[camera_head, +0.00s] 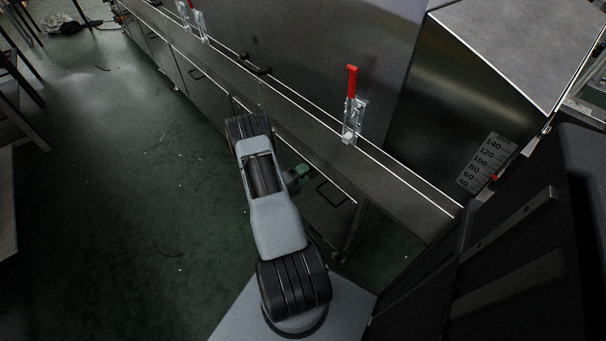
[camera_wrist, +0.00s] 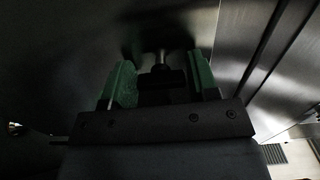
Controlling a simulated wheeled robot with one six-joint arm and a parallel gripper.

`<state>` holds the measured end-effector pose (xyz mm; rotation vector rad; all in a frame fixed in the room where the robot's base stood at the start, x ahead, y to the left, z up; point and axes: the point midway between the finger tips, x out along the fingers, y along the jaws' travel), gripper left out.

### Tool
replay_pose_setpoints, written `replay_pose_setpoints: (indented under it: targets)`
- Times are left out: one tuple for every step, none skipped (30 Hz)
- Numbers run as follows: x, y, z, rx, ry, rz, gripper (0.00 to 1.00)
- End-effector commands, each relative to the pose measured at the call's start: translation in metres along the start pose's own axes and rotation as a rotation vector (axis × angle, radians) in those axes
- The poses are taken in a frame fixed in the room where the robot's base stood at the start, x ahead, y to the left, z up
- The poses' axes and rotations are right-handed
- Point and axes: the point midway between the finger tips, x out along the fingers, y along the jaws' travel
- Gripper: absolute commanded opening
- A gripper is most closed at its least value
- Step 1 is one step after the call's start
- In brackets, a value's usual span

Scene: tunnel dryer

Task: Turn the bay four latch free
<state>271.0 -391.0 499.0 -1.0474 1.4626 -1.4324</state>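In the wrist view, a dark T-shaped latch handle (camera_wrist: 162,78) stands out from a dim metal panel, its bar lying crosswise. My gripper (camera_wrist: 162,70) has its two green fingers wide apart, one at each side of the handle. The ends of the bar are close to the fingers; the dark picture does not show clear contact. In the head view, only a green part of my gripper (camera_head: 297,174) shows beside my arm, at the front of the long metal housing (camera_head: 290,100). The handle between the fingers is hidden there, and no bay number is readable.
A red-handled toggle clamp (camera_head: 352,105) stands on the housing's ledge, with more clamps (camera_head: 198,25) farther along. A black handle (camera_head: 256,68) is on the ledge above my elbow. A scale plate (camera_head: 484,160) is at right. The green floor (camera_head: 130,190) at left is mostly clear.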

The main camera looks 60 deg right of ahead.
Motion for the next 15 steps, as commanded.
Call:
replay_pose_setpoints:
  targets:
    - [-0.0001,-0.0003,0.0006,0.001,-0.001,-0.001,0.59]
    - [-0.0002,-0.0004,0.0008,0.002,-0.002,-0.001,0.62]
    - [-0.0003,-0.0005,0.001,0.002,-0.002,-0.001,0.66]
    - [-0.0003,-0.0005,0.0012,0.002,-0.003,-0.001,0.69]
    - [-0.0004,-0.0006,0.0013,0.003,-0.003,-0.001,0.7]
    - [-0.0004,-0.0007,0.0015,0.003,-0.004,-0.001,0.7]
    - [-0.0004,-0.0007,0.0016,0.003,-0.004,-0.001,0.7]
    - [-0.0004,-0.0008,0.0016,0.003,-0.004,-0.001,0.7]
    - [-0.0004,-0.0008,0.0017,0.004,-0.004,-0.001,0.7]
    - [-0.0004,-0.0009,0.0018,0.004,-0.004,-0.002,0.7]
    - [-0.0006,-0.0009,0.0019,0.004,-0.005,-0.002,0.7]
    - [-0.0014,-0.001,0.002,0.004,-0.005,-0.002,0.7]
    - [-0.0026,-0.0011,0.0021,0.004,-0.005,-0.001,0.7]
    - [-0.0045,-0.0012,0.0023,0.004,-0.006,-0.001,0.7]
    - [-0.008,-0.0014,0.0027,0.004,-0.007,-0.001,0.7]
